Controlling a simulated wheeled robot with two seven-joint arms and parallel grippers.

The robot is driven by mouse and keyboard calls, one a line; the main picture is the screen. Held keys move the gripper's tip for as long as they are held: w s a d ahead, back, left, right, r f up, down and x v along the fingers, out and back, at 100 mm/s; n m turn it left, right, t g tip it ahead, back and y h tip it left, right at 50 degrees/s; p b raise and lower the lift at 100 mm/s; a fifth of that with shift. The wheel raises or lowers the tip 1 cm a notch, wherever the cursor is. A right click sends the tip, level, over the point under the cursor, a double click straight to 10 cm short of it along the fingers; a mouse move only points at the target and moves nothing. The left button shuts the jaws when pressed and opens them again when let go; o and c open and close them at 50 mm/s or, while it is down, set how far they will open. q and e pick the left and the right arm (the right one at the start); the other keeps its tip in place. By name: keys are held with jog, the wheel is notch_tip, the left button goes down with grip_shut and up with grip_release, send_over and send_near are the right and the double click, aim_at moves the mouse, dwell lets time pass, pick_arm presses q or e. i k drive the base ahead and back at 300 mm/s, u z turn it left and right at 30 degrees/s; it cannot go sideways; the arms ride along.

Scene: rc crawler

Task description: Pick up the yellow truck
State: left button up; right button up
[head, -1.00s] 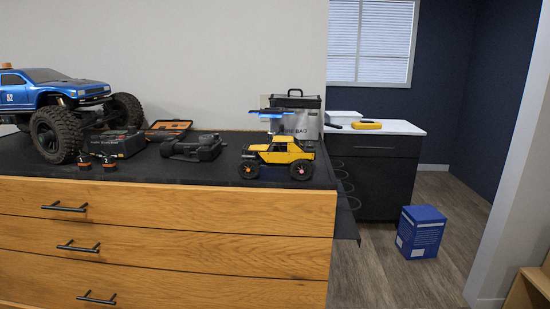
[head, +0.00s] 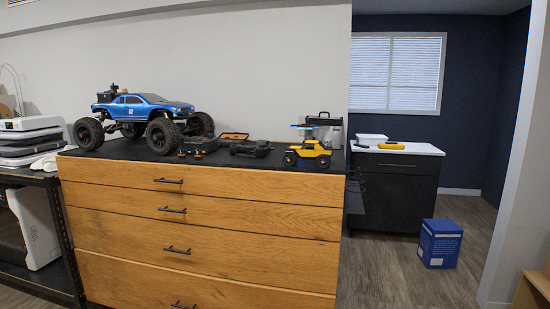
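The yellow truck (head: 309,153) is a small toy off-roader with black wheels. In the head view it stands upright near the right front end of the black top (head: 228,178) of a wooden drawer cabinet. Behind it are a grey case and a small blue-topped item, partly hidden by the truck. Neither of my grippers shows in the head view, and nothing is touching the truck.
A large blue monster truck (head: 147,113) stands left on the same top. A dark handheld device (head: 250,149) and an open orange-lined case (head: 233,137) lie between the trucks. A blue box (head: 440,243) sits on the floor at right, where open floor shows.

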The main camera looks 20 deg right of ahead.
aim_at(304, 154)
jog(key=z, duration=0.65)
jog(key=i, duration=0.6)
jog(key=z, duration=0.6)
